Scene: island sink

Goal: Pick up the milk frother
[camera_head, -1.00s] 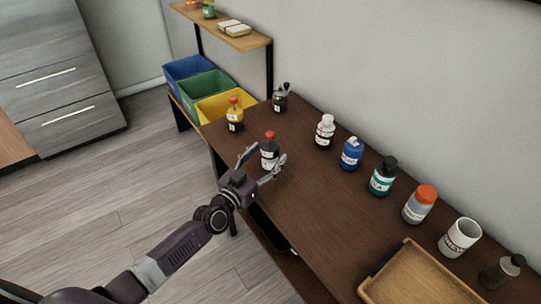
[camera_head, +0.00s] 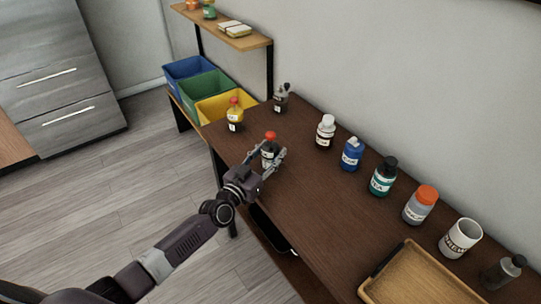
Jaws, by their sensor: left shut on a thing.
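The bottle stands upright near the left edge of the dark wooden table (camera_head: 305,205). The fingers are on both sides of its body and hide part of it. I cannot make out anything that is clearly a milk frother. My right gripper is not in view.
A row of white-capped (camera_head: 325,131), blue (camera_head: 350,154), teal (camera_head: 383,177) and orange-capped (camera_head: 420,205) bottles leads to a white mug (camera_head: 461,238). A wooden tray (camera_head: 422,278) lies in front.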

